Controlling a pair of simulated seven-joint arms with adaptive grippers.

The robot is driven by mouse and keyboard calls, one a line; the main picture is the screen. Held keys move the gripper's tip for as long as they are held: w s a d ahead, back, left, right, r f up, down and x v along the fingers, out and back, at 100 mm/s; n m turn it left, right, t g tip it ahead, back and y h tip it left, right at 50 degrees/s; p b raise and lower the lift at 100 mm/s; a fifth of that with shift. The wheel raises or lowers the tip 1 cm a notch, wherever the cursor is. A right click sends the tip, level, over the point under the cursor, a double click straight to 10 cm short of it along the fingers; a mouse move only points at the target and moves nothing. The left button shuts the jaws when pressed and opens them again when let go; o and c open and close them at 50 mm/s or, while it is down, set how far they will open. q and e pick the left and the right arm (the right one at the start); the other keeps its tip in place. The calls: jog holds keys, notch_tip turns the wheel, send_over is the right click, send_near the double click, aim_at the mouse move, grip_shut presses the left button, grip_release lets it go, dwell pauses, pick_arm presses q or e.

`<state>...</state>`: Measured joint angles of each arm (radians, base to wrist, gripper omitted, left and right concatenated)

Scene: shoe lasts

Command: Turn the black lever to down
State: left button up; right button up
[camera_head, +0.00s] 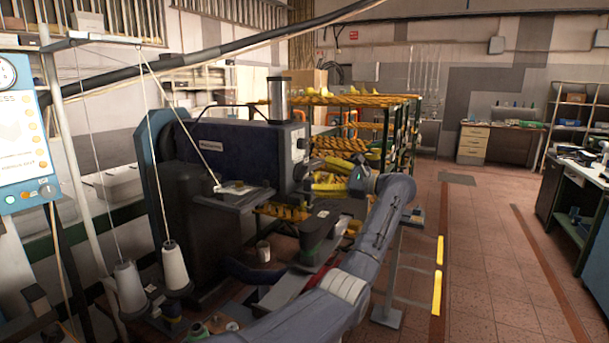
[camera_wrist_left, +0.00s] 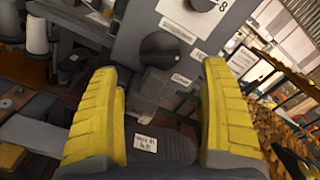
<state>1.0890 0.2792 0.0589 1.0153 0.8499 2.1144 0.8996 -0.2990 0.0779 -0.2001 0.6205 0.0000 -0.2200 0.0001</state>
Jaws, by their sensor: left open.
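A rounded black knob, which looks like the black lever (camera_wrist_left: 162,53), sits on a grey machine panel (camera_wrist_left: 132,40) in the left wrist view. White labels are around it; I cannot read its exact setting. My left gripper (camera_head: 322,176) is open in front of the end of the dark blue machine (camera_head: 235,145). In the left wrist view its two yellow fingers are spread wide, with the black lever beyond and between their tips. Nothing is held, and the lever appears apart from the fingers. In the head view I cannot make out the lever clearly. My right gripper is not in view.
Thread cones (camera_head: 174,266) stand at the front left of the machine. A rack with yellow shoe lasts (camera_head: 345,99) is behind the gripper. A blue control panel (camera_head: 22,140) is at the far left. The tiled floor (camera_head: 480,240) to the right is open.

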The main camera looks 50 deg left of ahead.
aim_at(305, 173)
pick_arm(q)
jog(key=shift+x, duration=3.35)
jog(key=shift+c, duration=0.4)
grip_shut()
jog(key=shift+r, duration=0.1)
jog(key=shift+r, duration=0.1)
